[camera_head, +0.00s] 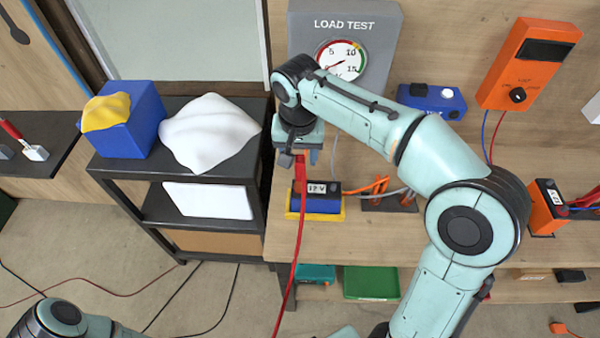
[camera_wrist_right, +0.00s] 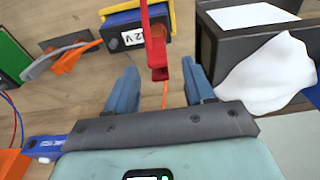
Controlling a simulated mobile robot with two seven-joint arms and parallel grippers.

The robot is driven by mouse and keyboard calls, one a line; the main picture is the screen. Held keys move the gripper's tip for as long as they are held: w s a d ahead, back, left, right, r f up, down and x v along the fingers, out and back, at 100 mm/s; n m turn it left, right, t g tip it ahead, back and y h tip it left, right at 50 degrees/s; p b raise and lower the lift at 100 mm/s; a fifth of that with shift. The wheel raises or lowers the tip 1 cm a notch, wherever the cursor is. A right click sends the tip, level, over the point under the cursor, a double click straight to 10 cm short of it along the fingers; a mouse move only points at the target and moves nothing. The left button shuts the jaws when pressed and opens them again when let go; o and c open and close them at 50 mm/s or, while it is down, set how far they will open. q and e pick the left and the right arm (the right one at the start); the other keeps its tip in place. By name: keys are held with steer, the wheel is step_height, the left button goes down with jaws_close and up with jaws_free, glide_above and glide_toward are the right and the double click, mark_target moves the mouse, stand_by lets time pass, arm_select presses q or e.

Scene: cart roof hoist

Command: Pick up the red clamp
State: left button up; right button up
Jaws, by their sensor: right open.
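The red clamp (camera_head: 301,172) is upright at the 12 V battery on the workbench, with a red cable running down from it. It also shows in the right wrist view (camera_wrist_right: 155,40). My right gripper (camera_head: 300,157) is open just above the clamp. In the wrist view, the clamp's near end lies between the two blue fingers (camera_wrist_right: 160,75), with a gap on each side. Whether the clamp grips a battery terminal is hidden. Part of my left arm shows at the lower left in the head view, but its gripper is not in view.
The blue 12 V battery (camera_head: 320,207) has a yellow base. Orange and grey clamps (camera_head: 378,188) stand to its right. A dark cart (camera_head: 245,165) with a white cloth (camera_head: 208,132) is to the left. The load test gauge (camera_head: 342,60) stands behind.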

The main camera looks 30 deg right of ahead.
mark_target(300, 167)
steer(key=shift+w+f, duration=0.2)
steer(key=shift+f, duration=0.4)
steer(key=f, duration=0.4)
steer(key=shift+w+d+f, duration=0.15)
steer(key=shift+d+f, duration=0.1)
steer(key=shift+d, duration=0.1)
jaws_close()
steer(key=shift+r, duration=0.1)
